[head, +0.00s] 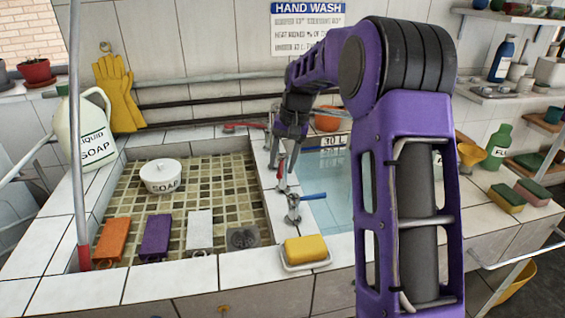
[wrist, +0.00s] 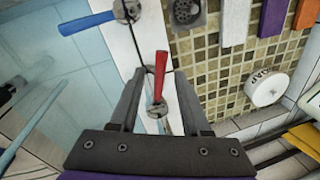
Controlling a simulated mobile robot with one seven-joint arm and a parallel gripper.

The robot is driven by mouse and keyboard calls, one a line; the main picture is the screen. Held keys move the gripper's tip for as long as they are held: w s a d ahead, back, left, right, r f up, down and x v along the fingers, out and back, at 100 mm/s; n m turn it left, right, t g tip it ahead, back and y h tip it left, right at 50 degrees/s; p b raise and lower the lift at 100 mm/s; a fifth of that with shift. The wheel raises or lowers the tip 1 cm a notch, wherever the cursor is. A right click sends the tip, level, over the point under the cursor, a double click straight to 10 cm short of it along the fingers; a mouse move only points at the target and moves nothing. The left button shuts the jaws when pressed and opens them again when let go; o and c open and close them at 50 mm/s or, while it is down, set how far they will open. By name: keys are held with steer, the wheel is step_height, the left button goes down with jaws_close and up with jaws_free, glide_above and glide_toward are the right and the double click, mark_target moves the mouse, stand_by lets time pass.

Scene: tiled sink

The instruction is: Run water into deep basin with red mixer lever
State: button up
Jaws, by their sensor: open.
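A red mixer lever (wrist: 161,75) lies between my gripper's open fingers (wrist: 160,82) in the wrist view. I cannot tell whether either finger touches it. In the head view the red lever (head: 281,172) stands on the white divider between two basins, just under my gripper (head: 283,160). A blue lever (head: 313,196) is on a nearer fitting on the same divider; it also shows in the wrist view (wrist: 88,22). The right basin (head: 333,208) is pale blue, marked "30 L", and partly hidden by my arm. The left basin (head: 215,180) has a mosaic floor.
A white soap pot (head: 163,176), several coloured blocks and a drain (head: 243,238) are in the left basin. A yellow sponge (head: 306,249) lies on the front rim. Another red lever (head: 243,126) is at the back wall. An orange bowl (head: 327,120) stands behind.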

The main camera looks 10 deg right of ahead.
jaws_close()
stand_by(1.3)
